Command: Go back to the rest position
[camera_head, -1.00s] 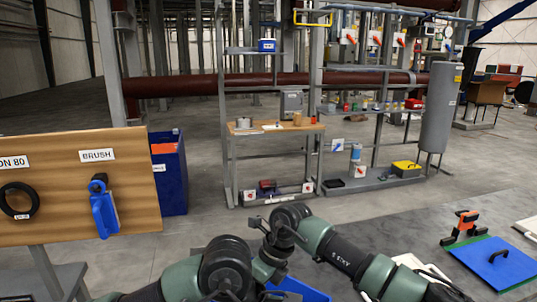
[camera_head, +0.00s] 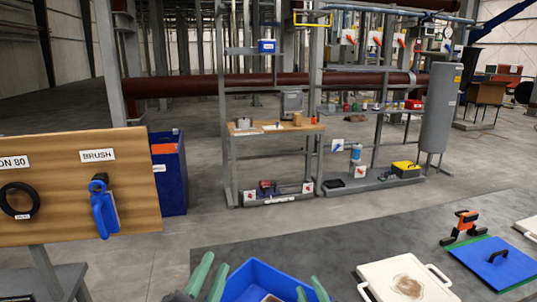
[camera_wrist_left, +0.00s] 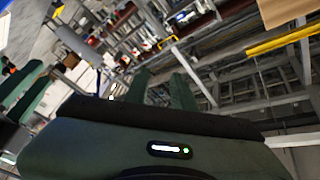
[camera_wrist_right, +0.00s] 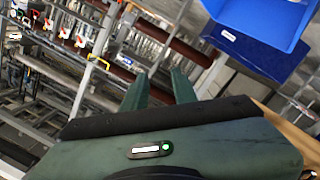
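In the head view only the green fingertips of my grippers show, at the bottom edge. My left gripper (camera_head: 207,281) is on the left, beside a blue bin (camera_head: 235,292). My right gripper (camera_head: 310,290) is at the bin's right side. Each has its two fingers apart with nothing between them. The left wrist view shows the left gripper's fingers (camera_wrist_left: 159,88) spread and empty. The right wrist view shows the right gripper's fingers (camera_wrist_right: 159,88) also spread and empty. The rest of both arms is out of the head view.
A white plate with a brown stain (camera_head: 405,282) lies right of the bin. A blue plate with a handle (camera_head: 490,268) and an orange-black tool (camera_head: 462,226) lie further right. A wooden board (camera_head: 135,185) with a blue brush (camera_head: 104,212) stands left. Open floor lies beyond.

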